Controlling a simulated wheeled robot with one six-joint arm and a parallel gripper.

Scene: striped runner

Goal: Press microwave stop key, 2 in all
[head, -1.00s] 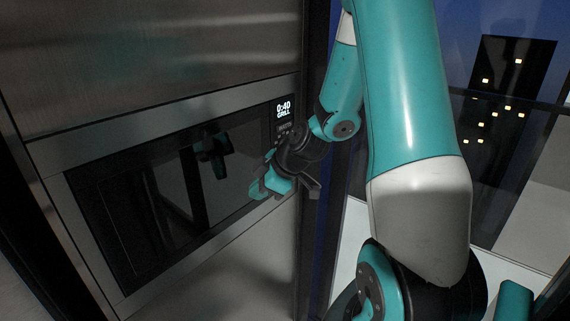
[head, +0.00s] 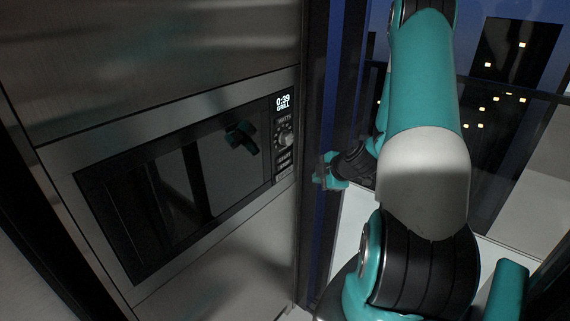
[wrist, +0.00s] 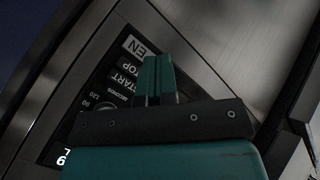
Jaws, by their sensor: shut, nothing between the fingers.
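The built-in microwave (head: 205,262) is in the left half of the head view, its door closed. Its control panel at the right end shows a lit display (head: 283,102) reading 0:39 GRILL, with a knob (head: 286,135) and keys below. The stop key (wrist: 130,65) shows in the wrist view between START and a key ending in EN, upside down and partly beside my fingers. My gripper (wrist: 153,62) is shut and empty. In the head view my gripper (head: 322,172) is right of the panel, apart from it in the picture.
Brushed metal panels (head: 150,60) surround the microwave. A dark window frame (head: 340,60) stands right of it. Windows with lit buildings (head: 515,60) lie behind my arm. A pale surface (head: 349,225) is below.

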